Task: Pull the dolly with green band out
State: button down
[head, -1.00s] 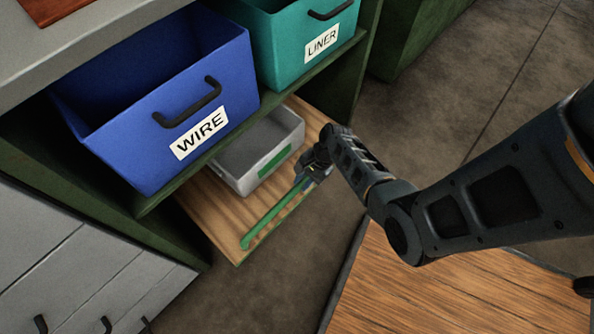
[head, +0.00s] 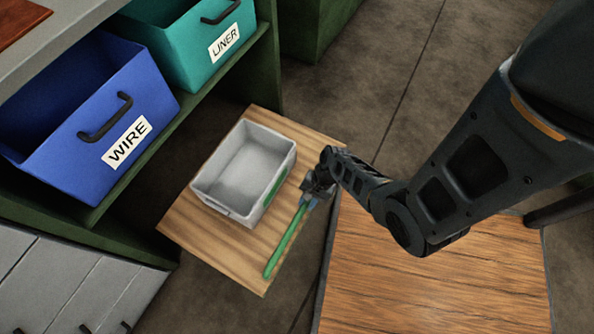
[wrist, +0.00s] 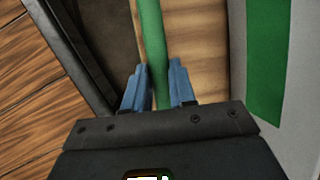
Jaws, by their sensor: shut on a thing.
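The dolly (head: 205,232) is a flat wooden board with a green bar along its front edge. It stands mostly out from under the shelf in the head view, with its far-left side near the shelf unit. The green bar (head: 285,241) also shows in the wrist view (wrist: 152,40). My gripper (head: 315,193) is shut on the green bar near its right end; in the wrist view its blue fingers (wrist: 160,88) sit on either side of the bar. A grey open bin (head: 212,195) with a green label rides on the dolly and looks empty.
A blue WIRE bin (head: 150,88) and a teal LINER bin (head: 187,62) stand on the shelf above. My wooden-topped base (head: 430,275) lies close to the right of the dolly. Grey drawers (head: 60,285) are at lower left. Dark floor (head: 345,110) is open behind.

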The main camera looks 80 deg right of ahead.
jog(key=shift+s+a, duration=0.15)
jog(key=shift+s, duration=0.4)
jog(key=shift+s+a, duration=0.15)
jog(key=shift+s, duration=0.4)
jog(key=c, duration=0.9)
grip_release()
jog(key=p+v, duration=0.3)
jog(key=v, duration=0.4)
jog(key=shift+s+d+r+p, duration=0.1)
jog(key=shift+d+r+p, duration=0.05)
jog(key=shift+r+p, duration=0.2)
jog(key=shift+s, duration=0.1)
